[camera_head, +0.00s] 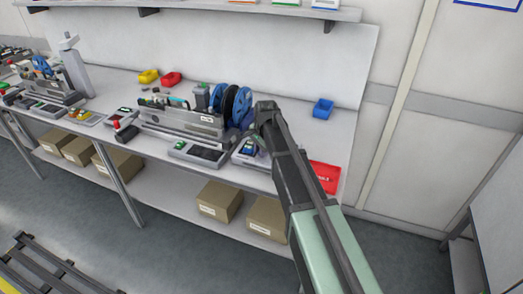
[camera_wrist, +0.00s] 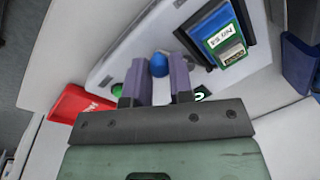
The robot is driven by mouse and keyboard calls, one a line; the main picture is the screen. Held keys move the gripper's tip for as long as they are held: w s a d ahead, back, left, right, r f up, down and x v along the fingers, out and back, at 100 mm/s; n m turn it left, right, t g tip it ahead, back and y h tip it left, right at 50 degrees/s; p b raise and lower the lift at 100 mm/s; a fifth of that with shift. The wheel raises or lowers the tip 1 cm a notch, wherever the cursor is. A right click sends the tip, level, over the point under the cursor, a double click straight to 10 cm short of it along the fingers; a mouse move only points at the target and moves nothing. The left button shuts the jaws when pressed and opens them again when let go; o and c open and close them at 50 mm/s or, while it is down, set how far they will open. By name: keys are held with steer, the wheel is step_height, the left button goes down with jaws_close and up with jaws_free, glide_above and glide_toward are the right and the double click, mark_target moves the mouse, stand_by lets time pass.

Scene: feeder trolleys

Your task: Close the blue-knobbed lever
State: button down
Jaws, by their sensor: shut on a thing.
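The blue knob (camera_wrist: 159,64) of the lever shows in the wrist view, between the two purple fingers of my gripper (camera_wrist: 158,82). My gripper is shut on it. The lever's shaft below the knob is hidden, so its angle cannot be told. The knob belongs to a pale panel (camera_wrist: 112,66) that also bears a green button (camera_wrist: 117,90) and a dark holder with a green-labelled card (camera_wrist: 222,38). In the head view my gripper (camera_head: 261,148) is at the right end of the bench, over this panel; the knob cannot be made out there.
A red bin (camera_head: 325,177) lies to the right of the panel; it also shows in the wrist view (camera_wrist: 78,103). Blue reels (camera_head: 237,105) stand just behind left. A blue bin (camera_head: 323,108) sits further back. Cardboard boxes (camera_head: 219,199) are on the lower shelf.

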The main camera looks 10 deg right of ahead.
steer(key=shift+d+n, duration=0.15)
steer(key=shift+n, duration=0.15)
steer(key=n, duration=0.1)
steer(key=d+n, duration=0.1)
steer(key=shift+n, duration=0.3)
steer(key=n, duration=0.1)
steer(key=d+n, duration=0.1)
steer(key=n, duration=0.1)
steer(key=shift+w+d+n+g+y, duration=0.15)
steer(key=shift+n+g+y, duration=0.15)
steer(key=shift+y, duration=0.1)
steer(key=n, duration=0.1)
steer(key=d+n, duration=0.1)
steer(key=n, duration=0.1)
steer(key=shift+w+n, duration=0.3)
steer(key=shift+w, duration=0.05)
steer(key=shift+w+d+n+g, duration=0.25)
steer(key=shift+n, duration=0.65)
steer(key=shift+w+d+n+g, duration=0.2)
steer(key=shift+w+n+g, duration=0.05)
steer(key=shift+n, duration=0.65)
steer(key=c, duration=1)
jaws_free()
